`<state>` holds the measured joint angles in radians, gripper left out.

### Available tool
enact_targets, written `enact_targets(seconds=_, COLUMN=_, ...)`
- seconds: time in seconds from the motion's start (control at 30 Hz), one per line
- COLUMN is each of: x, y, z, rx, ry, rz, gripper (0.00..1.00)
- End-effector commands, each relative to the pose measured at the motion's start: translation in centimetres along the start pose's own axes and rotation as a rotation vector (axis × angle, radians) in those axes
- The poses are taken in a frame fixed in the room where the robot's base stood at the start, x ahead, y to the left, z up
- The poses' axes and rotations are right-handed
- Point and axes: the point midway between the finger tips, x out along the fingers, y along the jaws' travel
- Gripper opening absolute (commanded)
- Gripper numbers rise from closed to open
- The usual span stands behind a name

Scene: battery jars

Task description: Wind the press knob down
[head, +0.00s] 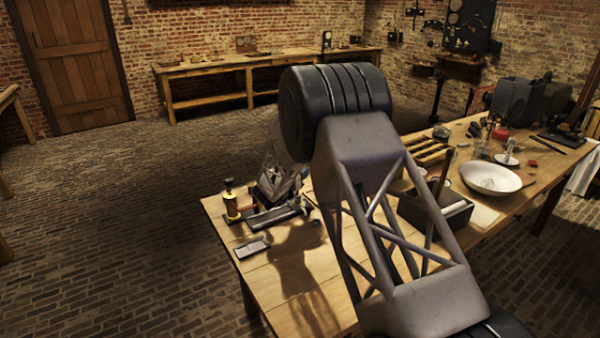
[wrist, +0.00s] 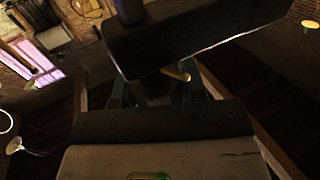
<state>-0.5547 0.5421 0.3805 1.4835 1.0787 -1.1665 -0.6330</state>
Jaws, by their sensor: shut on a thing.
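My gripper (wrist: 150,92) shows in the wrist view, dark and poorly lit, shut on a dark part that I take to be the press knob. A short brass-coloured piece (wrist: 178,73) shows beside the fingers. A dark block (wrist: 200,35), seemingly part of the press, fills the upper middle of the wrist view, just beyond the fingers. In the head view my arm hides most of the hand and the knob. A dark metal frame (head: 270,216) lies on the wooden table below the hand.
A yellow and black upright piece (head: 232,205) and a small flat tray (head: 252,247) stand on the table's left end. To the right are a dark box (head: 455,215), a wooden rack (head: 430,151) and a white dish (head: 490,178). The near-left tabletop is clear.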

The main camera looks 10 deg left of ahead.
Motion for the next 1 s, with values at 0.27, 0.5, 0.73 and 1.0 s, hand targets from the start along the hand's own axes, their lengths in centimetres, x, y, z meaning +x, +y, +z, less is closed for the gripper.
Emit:
enact_targets(seconds=0.27, x=0.1, y=0.0, z=-0.1, rx=0.001, ry=0.001, rz=-0.001, gripper=0.48)
enact_targets(seconds=0.5, x=0.0, y=0.0, z=-0.1, rx=0.001, ry=0.001, rz=-0.001, gripper=0.63)
enact_targets(seconds=0.73, x=-0.2, y=0.0, z=0.0, rx=0.000, ry=0.000, rz=-0.002, gripper=0.63)
enact_targets(seconds=1.0, x=-2.3, y=-0.1, z=-0.1, rx=0.001, ry=0.000, rz=-0.003, gripper=0.63)
